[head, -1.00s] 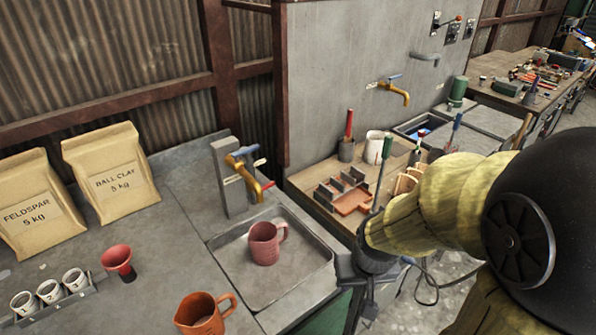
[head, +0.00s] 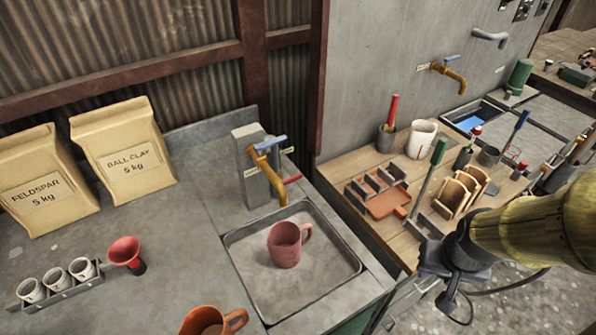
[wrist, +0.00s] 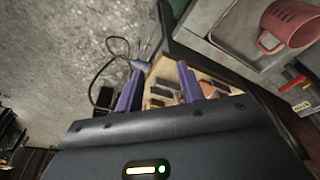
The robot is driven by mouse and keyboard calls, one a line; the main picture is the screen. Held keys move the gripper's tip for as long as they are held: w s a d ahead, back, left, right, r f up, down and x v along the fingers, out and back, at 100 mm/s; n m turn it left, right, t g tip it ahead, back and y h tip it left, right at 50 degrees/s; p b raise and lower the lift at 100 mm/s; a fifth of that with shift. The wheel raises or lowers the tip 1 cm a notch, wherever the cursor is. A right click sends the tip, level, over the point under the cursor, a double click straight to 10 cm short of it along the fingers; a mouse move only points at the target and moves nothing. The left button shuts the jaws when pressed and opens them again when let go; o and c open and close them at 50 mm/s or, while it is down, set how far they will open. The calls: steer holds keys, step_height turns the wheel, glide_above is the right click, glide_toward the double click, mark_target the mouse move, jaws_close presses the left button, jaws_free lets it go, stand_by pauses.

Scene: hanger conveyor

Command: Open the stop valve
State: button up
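A brass tap (head: 268,170) with a blue lever stands on a grey post behind the sink, with small tags beside it. A red lever (head: 292,180) sticks out low on the post's right side; a red handle (wrist: 291,84) also shows at the right of the wrist view. In the head view my gripper (head: 448,285) is right of the sink, away from the tap and red lever, fingertips unclear.
A pink mug (head: 286,246) stands in the sink basin (head: 345,262), under the tap. An orange jug (head: 208,322) is in front. A wooden bench (head: 345,165) with tools lies right of the sink. A second brass tap (head: 450,78) is on the wall. Bags stand at left.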

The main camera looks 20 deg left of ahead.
steer(key=w+a+f+n+t+y+b, duration=0.1)
steer(key=w+a+f+n+t+b, duration=0.25)
steer(key=w+n, duration=0.35)
steer(key=w+a+f+n+t+y+b, duration=0.25)
steer(key=w+a+f+n, duration=0.3)
steer(key=w, duration=0.35)
steer(key=w+a+f+n+t+y+b, duration=0.1)
steer(key=a+f+n+y+b, duration=0.1)
steer(key=a+n+y, duration=0.3)
steer(key=w+a+f+n+t+y+b, duration=0.1)
steer(key=a+n+y, duration=0.4)
steer(key=a+n, duration=0.6)
steer(key=a+f+t+b, duration=0.1)
steer(key=a+b, duration=0.1)
steer(key=shift+w+a+f+b, duration=0.15)
steer(key=shift+w+f+b, duration=0.15)
steer(key=shift+a, duration=0.1)
